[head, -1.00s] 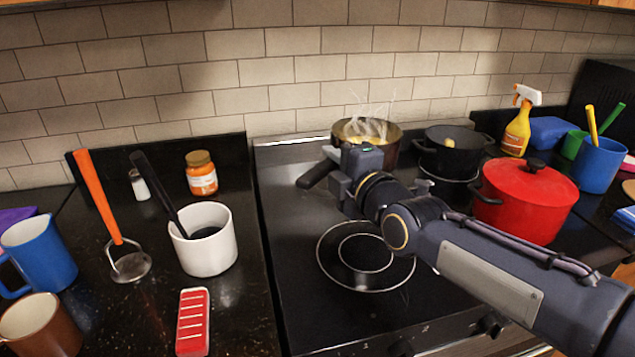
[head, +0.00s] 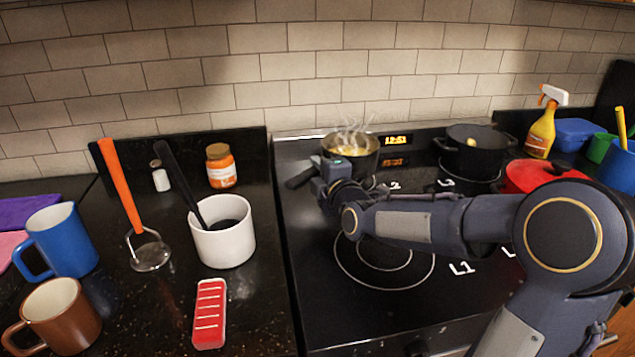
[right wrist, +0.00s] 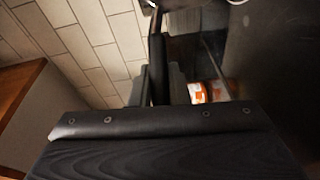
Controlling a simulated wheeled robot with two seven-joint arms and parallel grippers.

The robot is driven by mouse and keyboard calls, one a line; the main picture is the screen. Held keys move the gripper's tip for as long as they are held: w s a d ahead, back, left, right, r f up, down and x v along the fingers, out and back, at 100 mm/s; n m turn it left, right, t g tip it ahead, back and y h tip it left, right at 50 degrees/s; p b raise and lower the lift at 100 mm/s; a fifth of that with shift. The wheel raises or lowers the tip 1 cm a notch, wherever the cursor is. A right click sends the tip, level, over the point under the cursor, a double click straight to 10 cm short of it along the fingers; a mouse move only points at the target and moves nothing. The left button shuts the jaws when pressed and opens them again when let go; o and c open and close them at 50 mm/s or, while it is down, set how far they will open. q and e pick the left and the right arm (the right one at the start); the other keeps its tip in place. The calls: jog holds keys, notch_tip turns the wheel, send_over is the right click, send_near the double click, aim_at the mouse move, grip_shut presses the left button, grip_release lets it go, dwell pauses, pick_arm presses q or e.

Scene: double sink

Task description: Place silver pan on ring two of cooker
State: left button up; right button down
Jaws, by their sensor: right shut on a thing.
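The silver pan (head: 362,160), with yellow food and steam rising from it, is at the back left of the cooker (head: 310,280), beside the number 2 label. My right gripper (head: 328,178) is shut on the pan's black handle (head: 299,179), which points left. The right wrist view shows the handle (right wrist: 158,68) between the fingers. The gripper and arm hide part of the pan's lower side and the ring there, so I cannot tell whether the pan touches the surface. My left gripper is not in view.
A black pot (head: 473,155) stands at the back right and a red pot (head: 535,177) in front of it, partly behind my arm. The front left ring (head: 352,265) is empty. A white crock (head: 225,240) and an orange-labelled jar (head: 221,170) stand on the left counter.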

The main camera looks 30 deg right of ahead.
jog(key=f, duration=0.3)
jog(key=shift+w+f, duration=0.15)
jog(key=shift+w, duration=0.05)
jog(key=shift+b, duration=0.3)
jog(key=shift+f, duration=0.15)
jog(key=c, duration=1.4)
grip_release()
jog(key=s, duration=0.8)
jog(key=s+b, duration=0.1)
jog(key=s, duration=0.3)
jog(key=shift+a+r, duration=0.2)
jog(key=shift+r, duration=0.15)
